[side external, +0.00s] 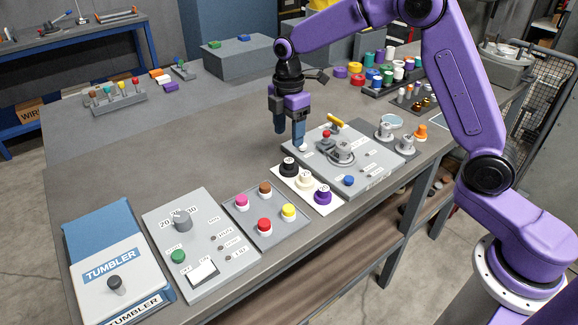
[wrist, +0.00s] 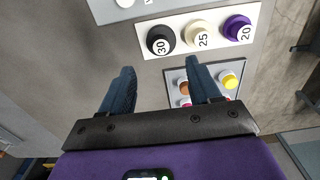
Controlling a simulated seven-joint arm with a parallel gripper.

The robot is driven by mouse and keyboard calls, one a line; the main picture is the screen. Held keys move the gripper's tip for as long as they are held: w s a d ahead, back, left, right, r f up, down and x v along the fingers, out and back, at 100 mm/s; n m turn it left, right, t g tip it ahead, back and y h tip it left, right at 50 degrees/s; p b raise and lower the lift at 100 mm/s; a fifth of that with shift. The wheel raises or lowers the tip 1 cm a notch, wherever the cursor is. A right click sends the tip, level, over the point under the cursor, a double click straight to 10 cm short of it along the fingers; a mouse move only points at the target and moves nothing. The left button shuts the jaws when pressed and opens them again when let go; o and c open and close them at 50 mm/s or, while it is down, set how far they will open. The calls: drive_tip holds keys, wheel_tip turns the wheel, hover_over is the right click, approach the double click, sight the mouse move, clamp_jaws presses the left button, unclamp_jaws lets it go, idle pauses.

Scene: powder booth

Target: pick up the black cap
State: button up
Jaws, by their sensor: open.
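The black cap (side external: 289,165), marked 30, stands at the left end of a white strip (side external: 325,202) in the side view. In the wrist view the black cap (wrist: 160,41) is at the strip's left end, ahead of my fingertips. A cream cap (side external: 305,180) marked 25 and a purple cap (side external: 322,195) marked 20 share the strip; the wrist view also shows the cream cap (wrist: 198,34) and purple cap (wrist: 238,28). My gripper (side external: 287,136) is open and empty, pointing down above the table behind the strip. Its blue fingers (wrist: 159,66) are apart, with nothing between them.
A grey control panel (side external: 376,184) with knobs lies right of the strip. A grey tray (side external: 264,234) with several coloured caps lies to its left. A panel with a green button (side external: 218,270) and a TUMBLER box (side external: 93,249) stand further left.

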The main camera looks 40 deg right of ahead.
sight(289, 160)
wheel_tip(289, 160, down, 10)
drive_tip(key=shift+s+r, duration=0.1)
idle(0.4)
drive_tip(key=c, duration=0.7)
